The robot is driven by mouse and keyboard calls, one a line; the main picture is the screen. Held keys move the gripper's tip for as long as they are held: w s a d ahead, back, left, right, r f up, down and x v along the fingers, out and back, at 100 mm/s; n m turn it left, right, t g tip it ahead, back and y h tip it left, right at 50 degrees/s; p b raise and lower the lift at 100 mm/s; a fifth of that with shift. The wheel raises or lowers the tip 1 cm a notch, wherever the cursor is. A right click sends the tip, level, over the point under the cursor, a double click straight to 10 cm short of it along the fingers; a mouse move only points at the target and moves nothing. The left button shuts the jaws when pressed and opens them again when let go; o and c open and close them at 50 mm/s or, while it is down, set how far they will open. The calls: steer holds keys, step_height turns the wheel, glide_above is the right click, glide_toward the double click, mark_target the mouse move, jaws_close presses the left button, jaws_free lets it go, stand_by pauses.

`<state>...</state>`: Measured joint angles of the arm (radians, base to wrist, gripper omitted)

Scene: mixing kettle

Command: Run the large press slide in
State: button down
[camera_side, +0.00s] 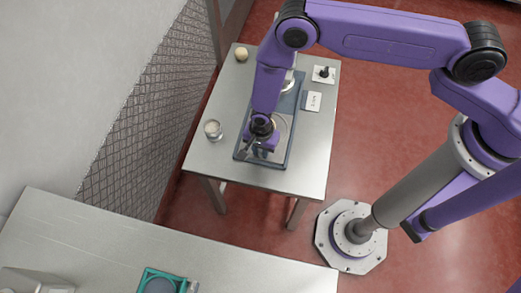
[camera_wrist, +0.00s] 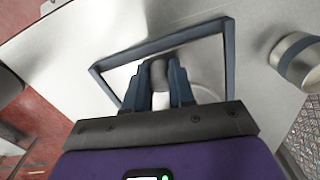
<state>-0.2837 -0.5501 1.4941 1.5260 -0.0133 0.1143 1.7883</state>
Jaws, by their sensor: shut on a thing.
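A dark blue frame (camera_side: 292,135) lies on the steel table, and its rim also shows in the wrist view (camera_wrist: 228,60). Part of a round silver piece (camera_side: 288,85) shows at its far end, partly behind my arm. My gripper (camera_side: 262,146) is low over the frame's near end. A pale round shape (camera_wrist: 203,92) lies behind the fingers. The slide's body is mostly hidden.
A metal cup (camera_side: 213,129) stands left of the frame and shows in the wrist view (camera_wrist: 298,60). A yellowish ball (camera_side: 241,54) is at the far left. A white plate with a black knob (camera_side: 323,74) and a label card (camera_side: 312,101) are at right. The near right tabletop is clear.

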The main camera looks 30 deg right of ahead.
steer(key=w+d, duration=1.2)
steer(key=shift+d, duration=0.1)
steer(key=c, duration=0.9)
jaws_free()
steer(key=shift+c, duration=0.2)
steer(key=shift+r, duration=0.1)
steer(key=shift+r, duration=0.25)
step_height(320, 180, up, 17)
